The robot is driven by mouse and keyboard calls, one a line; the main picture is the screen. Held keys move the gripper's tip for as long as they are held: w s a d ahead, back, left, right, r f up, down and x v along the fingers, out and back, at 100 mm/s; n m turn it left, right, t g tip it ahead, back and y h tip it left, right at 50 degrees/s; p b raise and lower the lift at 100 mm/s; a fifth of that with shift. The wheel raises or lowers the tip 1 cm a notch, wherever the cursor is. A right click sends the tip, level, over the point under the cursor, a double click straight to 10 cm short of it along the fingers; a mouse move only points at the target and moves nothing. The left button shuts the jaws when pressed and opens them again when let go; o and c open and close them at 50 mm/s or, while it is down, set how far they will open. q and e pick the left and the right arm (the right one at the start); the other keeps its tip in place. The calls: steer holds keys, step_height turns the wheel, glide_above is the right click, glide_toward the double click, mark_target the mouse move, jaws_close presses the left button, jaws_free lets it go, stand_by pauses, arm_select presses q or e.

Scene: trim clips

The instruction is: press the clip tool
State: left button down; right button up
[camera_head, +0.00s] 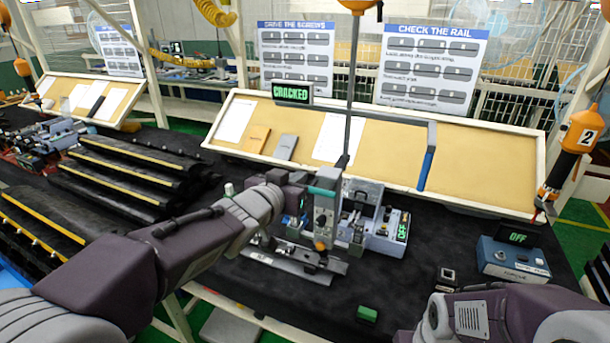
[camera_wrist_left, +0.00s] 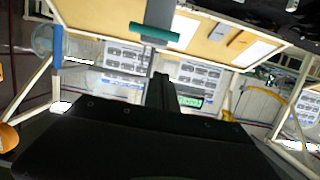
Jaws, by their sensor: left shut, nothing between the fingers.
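The clip tool (camera_head: 326,215) stands upright over the bench, a grey body with a teal crossbar and an orange part low down. Its teal crossbar (camera_wrist_left: 155,32) shows at the top of the left wrist view. A grey rail (camera_head: 300,262) lies at the tool's foot. My left gripper (camera_head: 293,188) is just left of the tool's upper part; its fingertips are hard to make out in the head view. In the left wrist view its fingers (camera_wrist_left: 162,82) are shut and empty, pointing toward the crossbar. Whether they touch it I cannot tell.
A blue-grey fixture (camera_head: 385,228) stands right of the tool. A green block (camera_head: 367,314) and a small dark square part (camera_head: 446,276) lie near the front edge. A blue box (camera_head: 512,262) is at right, black trim pieces (camera_head: 130,170) at left. A display (camera_head: 291,92) reads CRACKED.

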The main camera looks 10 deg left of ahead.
arm_select(q)
steer(key=s+a+f+n+g+y+b, duration=0.1)
steer(key=s+a+f+n+g+y, duration=0.2)
steer(key=f, duration=0.8)
steer(key=s+a+f+n+g+y, duration=0.1)
steer(key=s+a+f+g, duration=0.4)
steer(key=f, duration=0.6)
steer(key=s+f+g, duration=0.2)
steer(key=s+f, duration=0.2)
steer(key=s, duration=0.3)
steer(key=s+f+g, duration=0.3)
steer(key=s+f, duration=0.1)
steer(key=s, duration=0.4)
steer(key=shift+s+a+f+m+g, duration=0.15)
steer(key=shift+a+f+m+g, duration=0.1)
steer(key=shift+a+m+g, duration=0.05)
